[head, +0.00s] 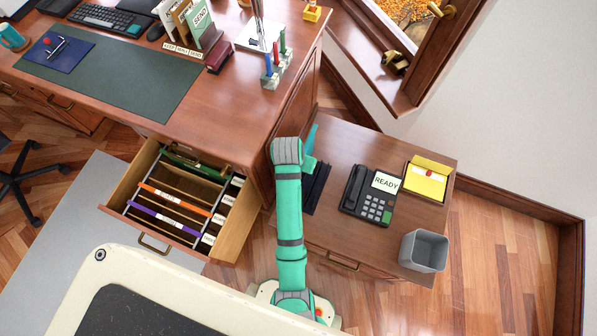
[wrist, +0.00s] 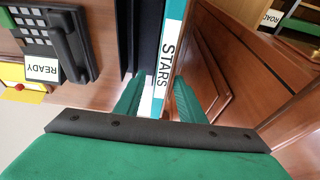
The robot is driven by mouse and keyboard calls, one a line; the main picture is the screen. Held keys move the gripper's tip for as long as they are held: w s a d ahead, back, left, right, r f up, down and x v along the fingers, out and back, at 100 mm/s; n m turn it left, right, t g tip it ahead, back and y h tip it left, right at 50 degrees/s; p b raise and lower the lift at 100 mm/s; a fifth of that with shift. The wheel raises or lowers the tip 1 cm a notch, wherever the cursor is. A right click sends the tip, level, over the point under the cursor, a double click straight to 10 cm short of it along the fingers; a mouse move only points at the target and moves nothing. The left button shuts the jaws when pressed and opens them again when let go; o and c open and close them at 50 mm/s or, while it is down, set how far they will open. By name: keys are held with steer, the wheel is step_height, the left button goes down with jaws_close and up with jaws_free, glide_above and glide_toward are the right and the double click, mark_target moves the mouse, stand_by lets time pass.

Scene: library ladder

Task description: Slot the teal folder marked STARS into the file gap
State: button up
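The teal folder marked STARS (wrist: 173,38) stands upright on the side table, beside a black file holder (wrist: 139,40). Its white label faces the wrist camera. In the head view the folder (head: 311,138) shows only in part beside my arm. My gripper (wrist: 160,95) is open, one finger on each side of the folder's spine, with slim space visible between fingers and folder. In the head view, the open desk drawer (head: 236,222) holds green, orange (head: 175,196) and purple (head: 164,220) folders. A wide file gap (head: 187,181) shows between the green and orange ones.
The side table also bears a phone (head: 369,195), a yellow box (head: 428,178) and a grey bin (head: 424,250). The desk (head: 225,95) stands left of my arm, its side close to the folder. Pens in a holder (head: 271,75) stand near the desk's right edge.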

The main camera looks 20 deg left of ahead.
steer(key=shift+x, duration=2.75)
steer(key=shift+a, duration=0.1)
jaws_close()
